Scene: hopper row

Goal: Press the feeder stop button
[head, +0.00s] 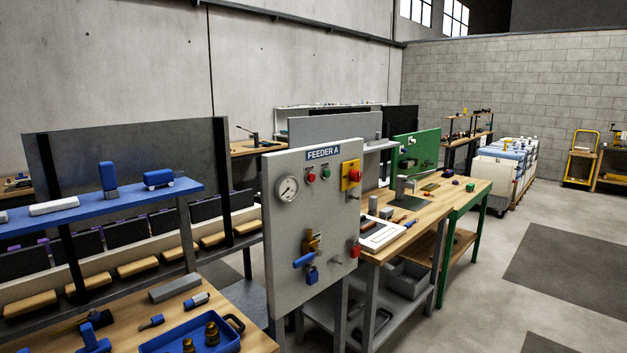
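A grey upright panel (285,238) labelled FEEDER A (323,153) stands in the middle of the head view. Near its top are a small red button (311,177) and a small green button (326,172) side by side. To their right a larger red button (355,175) sits on a yellow plate (345,184). Any lettering at the buttons is too small to read. A round dial gauge (287,190) is at the upper left of the panel. Neither of my grippers shows in this view.
Lower on the panel are a brass valve with a blue handle (303,260), a blue padlock (312,275) and a red knob (355,249). A wooden bench with a blue tray (228,340) is at the front left. Open floor (480,305) lies at the right.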

